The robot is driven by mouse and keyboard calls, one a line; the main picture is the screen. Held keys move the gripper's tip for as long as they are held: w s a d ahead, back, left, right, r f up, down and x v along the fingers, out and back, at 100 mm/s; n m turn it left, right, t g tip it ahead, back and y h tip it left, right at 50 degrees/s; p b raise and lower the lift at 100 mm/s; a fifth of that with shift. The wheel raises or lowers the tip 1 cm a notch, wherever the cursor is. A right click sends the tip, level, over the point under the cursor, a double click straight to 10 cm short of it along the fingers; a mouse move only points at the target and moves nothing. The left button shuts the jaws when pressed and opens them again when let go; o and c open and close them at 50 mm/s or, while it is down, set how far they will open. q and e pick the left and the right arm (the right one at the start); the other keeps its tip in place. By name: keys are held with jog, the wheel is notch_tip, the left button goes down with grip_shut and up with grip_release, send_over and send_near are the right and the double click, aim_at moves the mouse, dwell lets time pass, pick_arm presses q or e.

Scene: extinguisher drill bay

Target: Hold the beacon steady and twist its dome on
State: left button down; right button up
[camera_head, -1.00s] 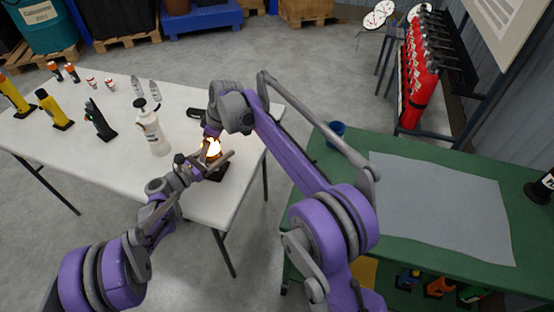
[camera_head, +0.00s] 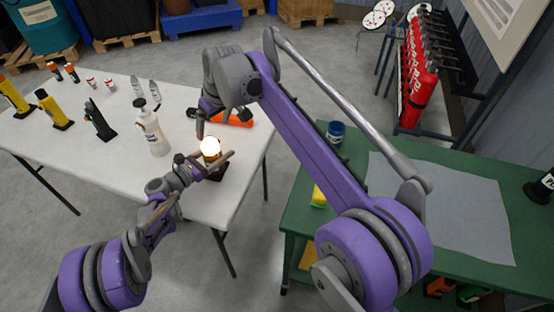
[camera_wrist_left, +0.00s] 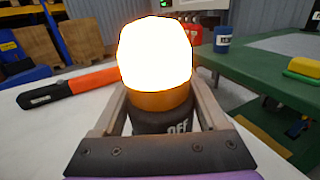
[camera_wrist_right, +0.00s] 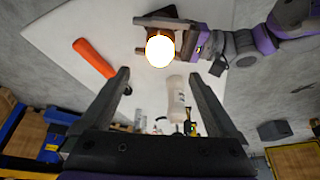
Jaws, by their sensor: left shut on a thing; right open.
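The beacon stands upright on the white table near its right end, with a dark base (camera_wrist_left: 165,117) and a glowing white dome (camera_head: 210,147) above an orange band (camera_wrist_left: 163,98). The dome sits on top of the base; I cannot tell how tightly. My left gripper (camera_head: 210,165) is shut around the dark base, with a finger on each side in the left wrist view. My right gripper (camera_wrist_right: 165,88) is open and empty, above and behind the beacon. In the right wrist view the dome (camera_wrist_right: 160,50) lies beyond the fingertips, apart from them.
An orange-handled tool (camera_head: 232,118) lies behind the beacon. A white bottle (camera_head: 152,130) stands to its left, with a black device (camera_head: 100,120) and yellow torches farther left. The green bench (camera_head: 300,215) at right holds a blue cup (camera_head: 336,132) and grey mat (camera_head: 440,195).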

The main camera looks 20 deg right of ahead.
pick_arm(q)
notch_tip(320, 180, up, 2)
jog(key=shift+r+p, duration=0.1)
jog(key=shift+p, duration=0.75)
notch_tip(320, 180, up, 2)
jog(key=shift+w+r+p, duration=0.15)
jog(key=shift+r+p, duration=0.05)
jog(key=shift+p, duration=0.9)
jog(key=shift+w+r+p, duration=0.15)
jog(key=shift+r+p, duration=0.65)
jog(key=shift+r, duration=0.2)
jog(key=shift+w+r+p, duration=0.1)
jog(key=shift+r+p, duration=0.7)
jog(key=shift+r, duration=0.15)
pick_arm(e)
jog(key=s+d+r+m, duration=0.1)
jog(key=s+d+m, duration=0.4)
jog(key=s+m, duration=0.2)
jog(key=s+d+r+m+h, duration=0.1)
jog(key=s+d+m, duration=0.5)
jog(key=s, duration=0.6)
jog(key=shift+s+d+r+m, duration=0.15)
jog(key=shift+s+r+m, duration=0.1)
jog(key=shift+m, duration=0.65)
jog(key=shift+w, duration=0.1)
